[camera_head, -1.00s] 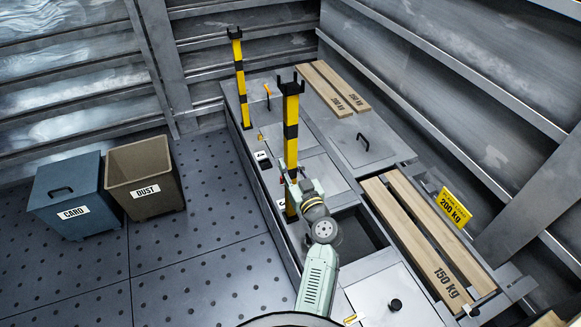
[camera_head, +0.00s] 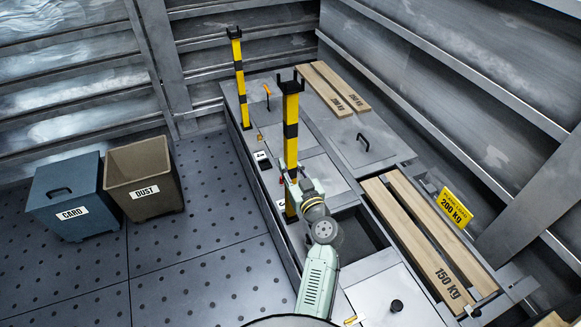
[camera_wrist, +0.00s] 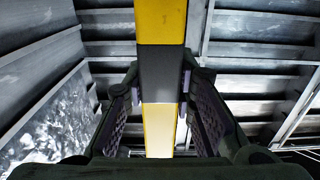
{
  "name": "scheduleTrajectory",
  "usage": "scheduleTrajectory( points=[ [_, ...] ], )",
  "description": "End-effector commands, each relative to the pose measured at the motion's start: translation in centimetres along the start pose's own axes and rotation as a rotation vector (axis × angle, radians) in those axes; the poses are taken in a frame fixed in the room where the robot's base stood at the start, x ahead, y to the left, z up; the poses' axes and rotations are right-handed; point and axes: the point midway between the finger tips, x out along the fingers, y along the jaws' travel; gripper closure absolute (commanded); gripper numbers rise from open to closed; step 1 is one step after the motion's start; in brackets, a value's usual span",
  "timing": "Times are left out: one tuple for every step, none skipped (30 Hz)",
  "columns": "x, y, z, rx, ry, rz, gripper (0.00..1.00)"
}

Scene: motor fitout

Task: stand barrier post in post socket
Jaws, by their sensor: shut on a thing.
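A yellow and black barrier post (camera_head: 291,130) with a forked black top stands upright near the front edge of the bench. My gripper (camera_head: 291,182) is shut on its lower part; in the wrist view the post (camera_wrist: 161,75) runs up between the two fingers of my gripper (camera_wrist: 161,105). A second similar post (camera_head: 239,75) stands upright at the far left corner of the bench. The foot of the held post is low at the bench's left edge, partly hidden by my gripper and arm. I cannot make out a socket under it.
A dark open bay (camera_head: 360,235) lies right of my gripper. Wooden planks (camera_head: 430,245) lie on the right side, near a yellow 200 kg sign (camera_head: 454,207). A CARD bin (camera_head: 70,195) and a DUST bin (camera_head: 145,178) stand on the floor at left.

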Motion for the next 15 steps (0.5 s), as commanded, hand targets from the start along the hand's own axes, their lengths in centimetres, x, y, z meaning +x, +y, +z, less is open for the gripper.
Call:
scheduleTrajectory(
  points=[
    [0.0,0.0,-0.1,-0.001,0.004,0.0,1.0],
    [0.0,0.0,0.0,-0.001,0.004,0.0,1.0],
    [0.0,0.0,0.1,-0.001,0.004,0.0,1.0],
    [0.0,0.0,0.2,-0.001,0.004,0.0,1.0],
    [0.0,0.0,0.3,-0.002,0.004,0.0,1.0],
    [0.0,0.0,0.4,-0.002,0.004,0.0,1.0],
    [0.0,0.0,0.5,-0.002,0.004,0.0,1.0],
    [0.0,0.0,0.6,-0.002,0.004,0.0,1.0],
    [0.0,0.0,0.7,-0.002,0.004,0.0,1.0],
    [0.0,0.0,0.8,-0.002,0.004,0.0,1.0],
    [0.0,0.0,0.9,-0.002,0.004,0.0,1.0],
    [0.0,0.0,1.0,-0.002,0.004,0.0,1.0],
    [0.0,0.0,1.1,-0.003,0.004,0.0,1.0],
    [0.0,0.0,1.2,-0.003,0.004,0.0,1.0],
    [0.0,0.0,1.3,-0.003,0.004,0.0,1.0]
  ],
)
